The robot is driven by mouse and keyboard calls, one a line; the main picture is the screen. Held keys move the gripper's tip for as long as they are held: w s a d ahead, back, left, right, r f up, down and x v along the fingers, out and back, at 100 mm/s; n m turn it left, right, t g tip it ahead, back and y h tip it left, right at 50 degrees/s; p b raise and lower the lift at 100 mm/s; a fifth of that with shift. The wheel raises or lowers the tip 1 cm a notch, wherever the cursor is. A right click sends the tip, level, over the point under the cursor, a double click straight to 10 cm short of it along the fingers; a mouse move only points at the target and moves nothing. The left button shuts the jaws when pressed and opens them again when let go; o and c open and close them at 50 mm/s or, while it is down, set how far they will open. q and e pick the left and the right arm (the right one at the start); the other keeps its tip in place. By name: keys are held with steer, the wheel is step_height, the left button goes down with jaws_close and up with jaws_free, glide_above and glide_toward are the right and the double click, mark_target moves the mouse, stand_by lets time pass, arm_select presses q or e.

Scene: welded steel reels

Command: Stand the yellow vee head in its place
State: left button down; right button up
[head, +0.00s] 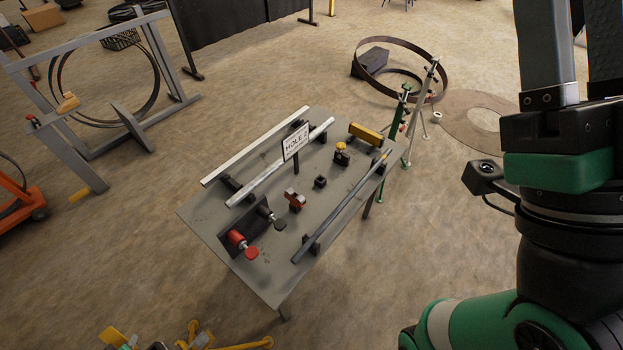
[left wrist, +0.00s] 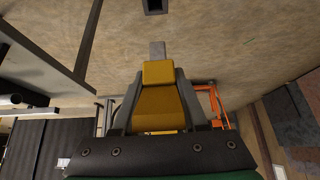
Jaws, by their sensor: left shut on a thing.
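In the left wrist view my left gripper (left wrist: 172,112) is shut, its two grey fingers on either side of a yellow piece (left wrist: 160,105) that I take to be the yellow vee head. The piece widens towards the wrist, and a flat grey part (left wrist: 157,49) shows beyond its far end. A small dark square thing (left wrist: 155,6) lies at the top edge of that view. In the head view the held piece and my left gripper are out of frame. A small black open block (head: 320,182) stands on the grey table (head: 215,213); I cannot tell whether it is the place.
The table also bears a sign (head: 296,146), long bars (head: 255,150), a yellow-topped fitting (head: 341,151), a yellow block (head: 366,133), an orange-brown piece (head: 296,201) and a red-knobbed clamp (head: 238,241). Green and pale stands (head: 402,125) are beyond its right end. My arm fills the right side.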

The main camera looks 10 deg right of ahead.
arm_select(q)
steer(key=shift+f+b, duration=3.15)
steer(key=shift+f, duration=0.05)
steer(key=shift+r, duration=0.2)
step_height(320, 180, up, 8)
steer(key=p, duration=0.7)
steer(key=shift+f+p, duration=0.2)
steer(key=shift+p, duration=0.2)
step_height(320, 180, down, 14)
steer(key=b, duration=1.3)
steer(key=shift+b, duration=0.4)
steer(key=shift+s+r+p, duration=0.1)
steer(key=shift+r+p, duration=0.25)
steer(key=shift+p, duration=0.05)
steer(key=shift+r, duration=0.15)
step_height(320, 180, up, 5)
steer(key=p, duration=0.5)
steer(key=shift+d, duration=0.1)
steer(key=shift+f, duration=0.2)
